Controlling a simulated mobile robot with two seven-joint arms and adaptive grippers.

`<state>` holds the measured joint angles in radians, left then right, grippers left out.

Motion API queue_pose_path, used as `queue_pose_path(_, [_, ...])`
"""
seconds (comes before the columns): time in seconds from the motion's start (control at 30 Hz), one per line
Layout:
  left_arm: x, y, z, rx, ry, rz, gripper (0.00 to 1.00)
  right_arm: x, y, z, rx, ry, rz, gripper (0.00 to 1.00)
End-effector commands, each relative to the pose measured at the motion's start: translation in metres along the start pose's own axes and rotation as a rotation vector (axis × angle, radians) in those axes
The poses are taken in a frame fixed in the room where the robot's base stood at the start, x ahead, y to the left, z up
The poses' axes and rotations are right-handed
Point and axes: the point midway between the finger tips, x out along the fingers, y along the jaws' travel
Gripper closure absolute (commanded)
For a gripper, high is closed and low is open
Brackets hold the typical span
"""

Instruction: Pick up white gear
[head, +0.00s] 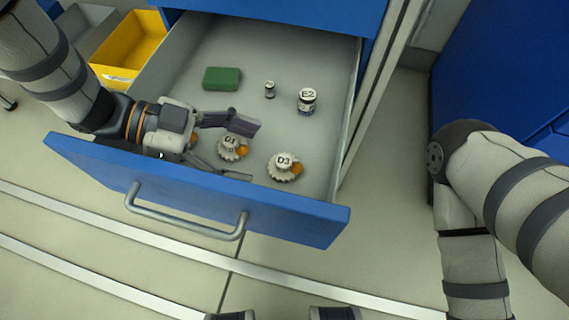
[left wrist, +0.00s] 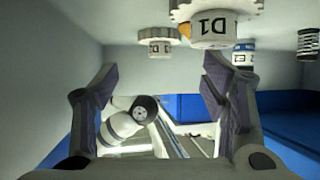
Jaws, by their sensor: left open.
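A white gear marked D1 (head: 229,151) lies in the open drawer near its front panel. It has an orange part at its side. A second white gear marked D3 (head: 284,168), also with an orange part, lies to its right. My left gripper (head: 246,150) is open and reaches over the front panel, its fingers either side of the D1 gear. In the left wrist view, the D1 gear (left wrist: 212,30) is at the top, nearer the right finger of the open left gripper (left wrist: 160,85). The D3 gear (left wrist: 160,42) is farther left. My right gripper is out of view.
The drawer (head: 312,204) also holds a green block (head: 222,78), a jar marked E2 (head: 307,101) and a small cylinder (head: 269,89). Its blue front panel stands close under my left gripper. A yellow bin (head: 128,52) stands left of the drawer.

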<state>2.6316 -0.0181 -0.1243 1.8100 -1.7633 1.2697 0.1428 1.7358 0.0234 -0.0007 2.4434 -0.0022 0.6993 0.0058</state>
Motion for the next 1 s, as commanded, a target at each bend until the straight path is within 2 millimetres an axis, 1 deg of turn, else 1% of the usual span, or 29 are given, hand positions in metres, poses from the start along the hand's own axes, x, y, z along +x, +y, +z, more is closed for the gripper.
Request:
queue_pose_path(0.03, [0.005,0.0,0.0,0.001,-0.002,0.001,0.33,0.001,0.0,0.0,0.0,-0.002,0.0,0.6])
queue_pose_path(0.17, [0.016,0.0,-0.001,0.001,-0.001,0.0,0.33,0.002,0.0,-0.001,0.0,-0.004,0.0,0.6])
queue_pose_path(0.27, [0.031,0.0,0.0,0.001,-0.002,0.001,0.33,0.005,0.0,-0.002,0.0,-0.009,0.0,0.6])
queue_pose_path(0.4, [0.057,0.0,0.0,0.001,-0.001,0.002,0.33,0.01,-0.001,-0.003,-0.001,-0.016,0.0,0.6])
queue_pose_path(0.47, [0.061,0.0,-0.001,0.001,-0.002,-0.001,0.33,0.01,-0.001,-0.003,-0.001,-0.017,0.0,0.6])
queue_pose_path(0.6, [0.06,0.0,-0.002,0.002,-0.002,-0.002,0.33,0.009,-0.001,-0.003,-0.001,-0.016,0.0,0.6])
queue_pose_path(0.63, [0.06,0.0,-0.002,0.002,-0.002,-0.002,0.38,0.009,-0.001,-0.003,-0.001,-0.016,0.0,0.6])
queue_pose_path(0.67, [0.06,0.0,-0.002,0.002,-0.002,-0.002,0.45,0.009,-0.001,-0.003,-0.001,-0.016,0.0,0.6])
queue_pose_path(0.7, [0.06,0.0,-0.002,0.002,-0.002,-0.002,0.54,0.009,-0.001,-0.003,-0.001,-0.016,0.0,0.6])
queue_pose_path(0.77, [0.06,0.0,-0.002,0.002,-0.002,-0.002,0.67,0.009,-0.001,-0.003,-0.001,-0.016,0.0,0.6])
queue_pose_path(0.8, [0.06,0.0,-0.002,0.002,-0.002,-0.002,0.76,0.009,-0.001,-0.003,-0.001,-0.016,0.0,0.6])
queue_pose_path(0.87, [0.06,0.0,-0.002,0.002,-0.002,-0.002,0.9,0.009,-0.001,-0.003,-0.001,-0.016,0.0,0.6])
queue_pose_path(0.9, [0.06,0.0,-0.002,0.002,-0.002,-0.002,0.94,0.009,-0.001,-0.003,-0.001,-0.016,0.0,0.6])
queue_pose_path(1.0, [0.06,0.0,-0.002,0.002,-0.002,-0.002,0.94,0.009,-0.001,-0.003,-0.001,-0.016,0.0,0.6])
